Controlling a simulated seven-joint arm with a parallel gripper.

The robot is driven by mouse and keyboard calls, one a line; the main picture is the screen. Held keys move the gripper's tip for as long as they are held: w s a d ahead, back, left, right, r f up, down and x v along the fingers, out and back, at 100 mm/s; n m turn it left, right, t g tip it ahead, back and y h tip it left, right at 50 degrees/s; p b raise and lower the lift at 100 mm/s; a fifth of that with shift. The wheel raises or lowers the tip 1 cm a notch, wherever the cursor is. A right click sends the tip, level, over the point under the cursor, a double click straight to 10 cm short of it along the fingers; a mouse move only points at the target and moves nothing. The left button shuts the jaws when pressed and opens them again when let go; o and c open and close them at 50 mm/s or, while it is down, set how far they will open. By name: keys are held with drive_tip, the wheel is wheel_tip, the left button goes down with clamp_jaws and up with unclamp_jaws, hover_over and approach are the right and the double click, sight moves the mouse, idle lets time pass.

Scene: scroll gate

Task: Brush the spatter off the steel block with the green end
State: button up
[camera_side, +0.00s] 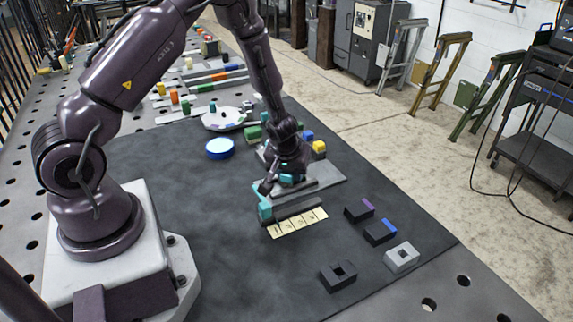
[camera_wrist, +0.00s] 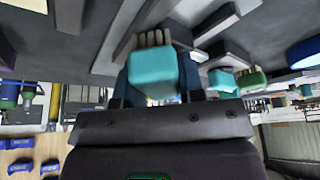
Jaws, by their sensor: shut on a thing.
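My gripper (camera_side: 287,180) is low over a grey steel-looking plate (camera_side: 328,178) on the dark mat. It is shut on a teal block with pale bristles, a brush-like piece (camera_wrist: 152,75), which shows between the fingers in the wrist view. A bit of teal also shows at the fingertips in the side view. Another teal piece (camera_side: 265,211) stands at the left end of a grey bar, left of the gripper. A green block (camera_side: 253,133) is behind the gripper; a green block with bristles shows in the wrist view (camera_wrist: 252,80). I cannot make out any spatter.
Dark blocks (camera_side: 338,276) and a light grey block (camera_side: 402,257) sit at the front right. A blue disc (camera_side: 220,148) and a white plate (camera_side: 223,119) are behind. The mat's left front is clear.

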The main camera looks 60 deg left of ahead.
drive_tip(key=shift+d, duration=0.9)
drive_tip(key=shift+r, duration=4)
drive_tip(key=s+a+f+n+g, duration=0.1)
drive_tip(key=s+a+f+n, duration=0.2)
drive_tip(key=a, duration=0.4)
drive_tip(key=n+g+y, duration=0.1)
drive_tip(key=n+g, duration=0.1)
drive_tip(key=n, duration=0.4)
hover_over(234, 174)
drive_tip(key=d, duration=0.1)
drive_tip(key=shift+d+f, duration=0.1)
drive_tip(key=shift+f, duration=3.9)
